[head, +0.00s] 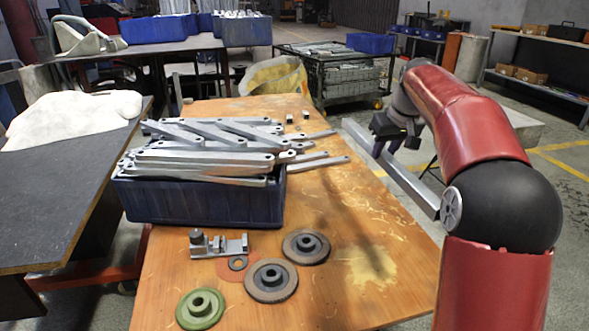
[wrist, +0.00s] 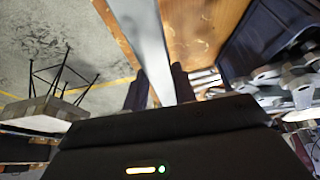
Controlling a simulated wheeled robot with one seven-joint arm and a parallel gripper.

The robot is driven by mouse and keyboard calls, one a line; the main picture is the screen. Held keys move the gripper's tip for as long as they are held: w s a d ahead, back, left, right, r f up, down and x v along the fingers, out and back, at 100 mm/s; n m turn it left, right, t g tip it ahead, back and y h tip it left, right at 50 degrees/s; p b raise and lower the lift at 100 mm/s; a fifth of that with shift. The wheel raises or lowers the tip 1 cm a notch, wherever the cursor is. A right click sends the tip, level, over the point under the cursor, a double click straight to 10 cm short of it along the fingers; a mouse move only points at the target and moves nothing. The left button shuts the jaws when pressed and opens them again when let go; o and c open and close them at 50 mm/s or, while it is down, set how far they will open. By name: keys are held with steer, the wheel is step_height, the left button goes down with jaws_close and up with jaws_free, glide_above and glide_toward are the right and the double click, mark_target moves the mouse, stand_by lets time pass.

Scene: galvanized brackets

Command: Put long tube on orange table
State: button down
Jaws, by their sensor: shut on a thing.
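A long grey square tube (head: 395,172) is held in my gripper (head: 388,140) near the right edge of the orange wooden table (head: 340,235). In the head view the tube slants from upper left to lower right, and its lower end is partly behind my arm. In the wrist view the tube (wrist: 146,40) runs between the two dark fingers of my gripper (wrist: 155,88), which are shut on it. The orange table (wrist: 190,25) also shows there below the tube. I cannot tell whether the tube touches the table.
A blue crate (head: 200,200) heaped with metal brackets (head: 215,150) stands on the table's left half. Several round flanged parts (head: 270,280) and a small metal fixture (head: 218,245) lie at the front. The table's right middle is clear. A dark table (head: 70,180) stands at left.

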step_height(320, 180, down, 20)
steer(key=b, duration=0.5)
steer(key=shift+d+r, duration=0.1)
steer(key=c, duration=1.1)
jaws_free()
steer(key=shift+f, duration=0.2)
steer(key=shift+c, duration=0.2)
